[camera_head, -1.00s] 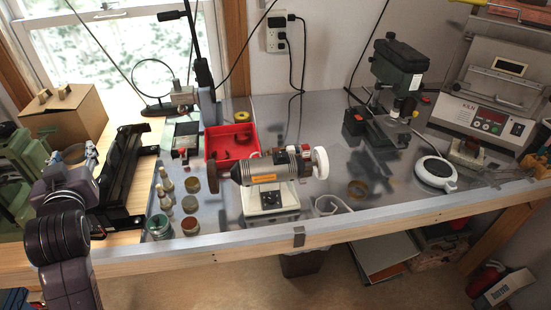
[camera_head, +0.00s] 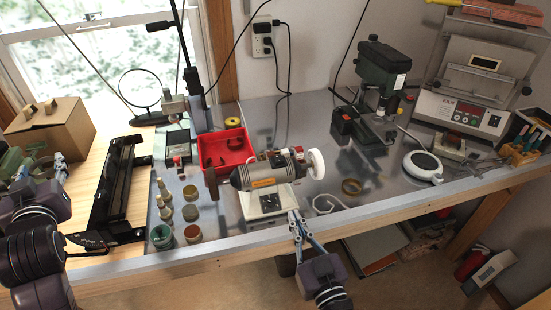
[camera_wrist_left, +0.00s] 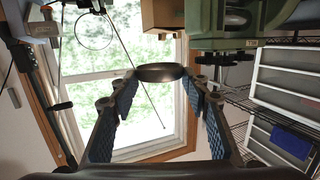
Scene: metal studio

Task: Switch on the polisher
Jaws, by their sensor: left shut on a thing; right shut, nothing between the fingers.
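The polisher (camera_head: 262,174) stands on the bench with a white wheel at its right end and a brown wheel at its left. Its pale base has a dark switch panel (camera_head: 270,201) on the front; whether it is on cannot be told. My right gripper (camera_head: 295,216) is shut and empty, just below and right of the base by the bench's front edge. My left gripper (camera_head: 43,164) is at the far left by a green machine (camera_head: 12,163). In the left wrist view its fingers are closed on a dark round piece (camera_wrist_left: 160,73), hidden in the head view.
A red tray (camera_head: 226,148) lies behind the polisher, and several small jars (camera_head: 190,213) stand left of it. A drill press (camera_head: 380,80) and kiln (camera_head: 470,90) stand further right.

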